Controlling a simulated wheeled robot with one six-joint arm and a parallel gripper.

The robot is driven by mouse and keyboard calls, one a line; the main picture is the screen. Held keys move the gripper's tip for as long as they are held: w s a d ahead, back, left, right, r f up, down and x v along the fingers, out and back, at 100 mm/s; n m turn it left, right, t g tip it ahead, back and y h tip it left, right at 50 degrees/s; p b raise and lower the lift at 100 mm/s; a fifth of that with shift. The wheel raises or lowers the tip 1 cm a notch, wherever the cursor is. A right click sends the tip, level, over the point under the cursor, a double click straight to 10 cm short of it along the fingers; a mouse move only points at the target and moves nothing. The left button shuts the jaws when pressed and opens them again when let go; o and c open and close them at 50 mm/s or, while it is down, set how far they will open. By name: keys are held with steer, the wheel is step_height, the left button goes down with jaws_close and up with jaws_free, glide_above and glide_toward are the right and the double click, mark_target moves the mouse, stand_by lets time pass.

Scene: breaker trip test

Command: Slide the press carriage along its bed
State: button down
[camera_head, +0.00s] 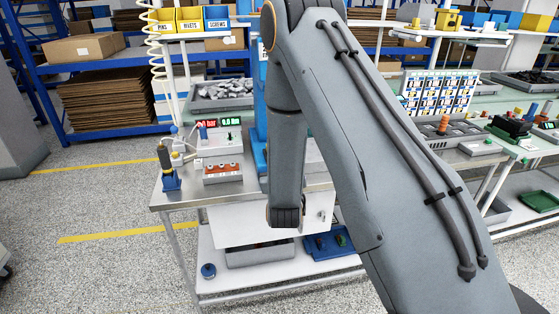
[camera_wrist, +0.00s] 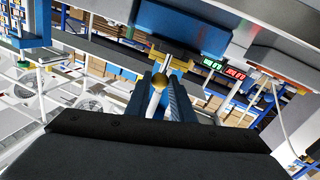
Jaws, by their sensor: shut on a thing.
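In the wrist view my gripper (camera_wrist: 161,92) reaches up from the dark palm, its two blue-grey fingers close together. They are shut around a pale rod with a brass ball end, which looks like a handle on the press carriage. A large blue block (camera_wrist: 180,28), apparently part of the press, stands just beyond the fingertips; I cannot tell carriage from frame. In the head view a strip of the blue press (camera_head: 260,95) shows behind my arm. The bed and my gripper are hidden there by my arm.
The steel bench (camera_head: 180,196) carries a unit with red and green displays (camera_head: 218,139) and a small black-and-blue device (camera_head: 167,168). A grey bin of metal parts (camera_head: 222,92) stands at the back. A second bench with parts is at right. The floor at left is clear.

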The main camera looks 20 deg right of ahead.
steer(key=shift+a, duration=0.25)
steer(key=c, duration=1.5)
jaws_free()
steer(key=shift+a, duration=0.15)
steer(key=shift+c, duration=0.2)
steer(key=b+v, duration=0.2)
steer(key=v, duration=0.5)
steer(key=shift+s, duration=0.4)
